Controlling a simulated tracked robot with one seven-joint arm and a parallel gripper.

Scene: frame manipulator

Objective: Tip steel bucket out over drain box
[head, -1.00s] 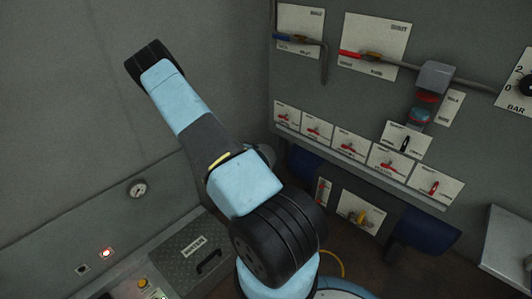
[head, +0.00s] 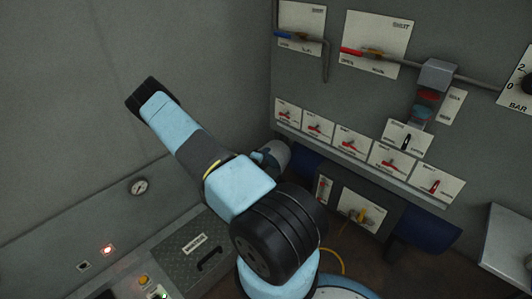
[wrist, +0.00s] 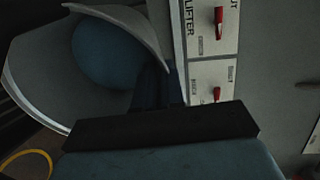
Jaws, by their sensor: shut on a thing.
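The steel bucket (head: 277,152) shows as a small grey round shape behind my arm in the head view, mostly hidden. In the wrist view the bucket (wrist: 35,75) is large at the upper left, tilted, with its pale curved rim across the top. A dark blue rounded surface shows within the rim; I cannot tell what it is. My gripper (wrist: 160,85) is shut on the bucket at its edge. In the head view the gripper (head: 260,157) is largely covered by my arm. I cannot pick out the drain box with certainty.
A wall panel (head: 350,110) with labelled red levers and pipes stands close to the bucket's right. Below its shelf are blue shapes (head: 425,230). A grey lidded box (head: 190,262) with a black handle is at lower left. A yellow hose (head: 335,255) lies on the floor.

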